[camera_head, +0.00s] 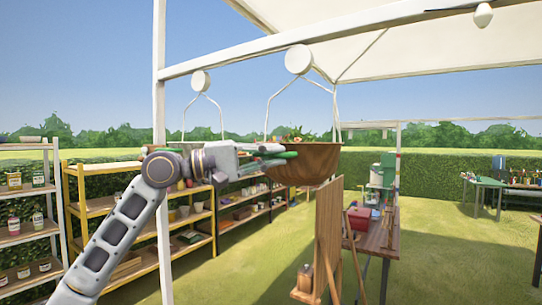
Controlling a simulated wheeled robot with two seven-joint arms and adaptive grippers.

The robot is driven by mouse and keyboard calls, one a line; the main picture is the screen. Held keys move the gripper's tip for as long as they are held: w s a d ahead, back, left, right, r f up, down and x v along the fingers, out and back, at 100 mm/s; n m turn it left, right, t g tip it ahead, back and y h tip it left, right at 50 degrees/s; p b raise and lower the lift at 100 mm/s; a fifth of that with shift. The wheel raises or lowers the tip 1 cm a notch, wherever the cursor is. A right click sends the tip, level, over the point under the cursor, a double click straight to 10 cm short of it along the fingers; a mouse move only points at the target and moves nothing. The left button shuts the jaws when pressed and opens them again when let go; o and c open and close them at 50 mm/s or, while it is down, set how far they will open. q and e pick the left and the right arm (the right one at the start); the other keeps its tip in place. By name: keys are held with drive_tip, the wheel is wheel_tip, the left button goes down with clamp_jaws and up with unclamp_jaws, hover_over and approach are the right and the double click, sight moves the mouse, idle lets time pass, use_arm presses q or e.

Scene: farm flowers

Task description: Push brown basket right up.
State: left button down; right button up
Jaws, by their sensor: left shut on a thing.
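The brown basket (305,164) is a round, bowl-shaped hanging basket in the middle of the camera_head view. It hangs by thin white wires from a white round fitting (299,59) on the canopy beam. Some plants with orange and green (297,138) show above its rim. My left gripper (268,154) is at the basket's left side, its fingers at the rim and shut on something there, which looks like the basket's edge. The fingertips are partly hard to make out. My right gripper is not in view.
A white canopy post (160,230) stands close to my left arm. Shelves with pots (145,262) line the left. A wooden table (378,240) and an upright board (328,235) stand below and right of the basket. Open grass (450,265) lies to the right.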

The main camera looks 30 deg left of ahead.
use_arm(q)
drive_tip(key=c, duration=1.5)
unclamp_jaws()
drive_tip(key=shift+a+r, duration=0.1)
drive_tip(key=shift+r, duration=0.3)
drive_tip(key=shift+f, duration=0.1)
drive_tip(key=shift+s+a+f, duration=0.1)
drive_tip(key=shift+s, duration=0.05)
drive_tip(key=shift+v, duration=5.8)
